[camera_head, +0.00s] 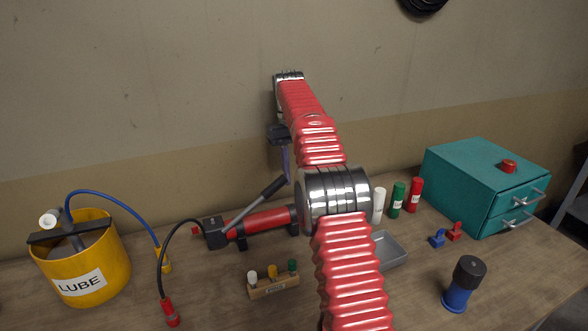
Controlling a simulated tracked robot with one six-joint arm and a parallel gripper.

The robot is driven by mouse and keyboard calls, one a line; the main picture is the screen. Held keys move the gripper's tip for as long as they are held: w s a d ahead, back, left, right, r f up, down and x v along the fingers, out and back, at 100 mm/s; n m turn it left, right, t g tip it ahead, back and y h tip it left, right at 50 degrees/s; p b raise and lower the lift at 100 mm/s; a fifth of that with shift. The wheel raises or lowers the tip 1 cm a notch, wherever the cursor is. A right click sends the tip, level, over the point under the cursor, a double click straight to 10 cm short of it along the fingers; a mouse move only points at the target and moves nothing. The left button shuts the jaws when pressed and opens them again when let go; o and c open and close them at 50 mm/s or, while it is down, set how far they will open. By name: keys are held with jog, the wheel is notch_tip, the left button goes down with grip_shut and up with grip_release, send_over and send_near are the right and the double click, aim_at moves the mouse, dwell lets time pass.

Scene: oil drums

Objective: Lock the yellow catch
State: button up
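I cannot clearly make out a yellow catch. A small yellow fitting (166,262) is at the end of the blue hose on the bench at left, and a yellow-topped peg (272,271) stands in a small wooden rack; I cannot tell whether either is the catch. My gripper (285,165) hangs at the far end of my red arm, mostly hidden behind it, above the raised end of the grey handle (258,203) of a red hand pump (264,222). Its fingers are too small and covered to read, and contact with the handle is unclear.
A yellow LUBE bucket (92,254) stands at left. A black hose with a red end (171,313) lies near it. Right of my arm are bottles (398,199), a grey tray (390,250), a blue lamp-like cylinder (461,286) and a teal drawer box (470,185). My arm crosses the middle.

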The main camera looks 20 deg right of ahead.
jog(key=shift+w+r, duration=0.1)
jog(key=shift+r, duration=0.6)
jog(key=shift+r, duration=0.1)
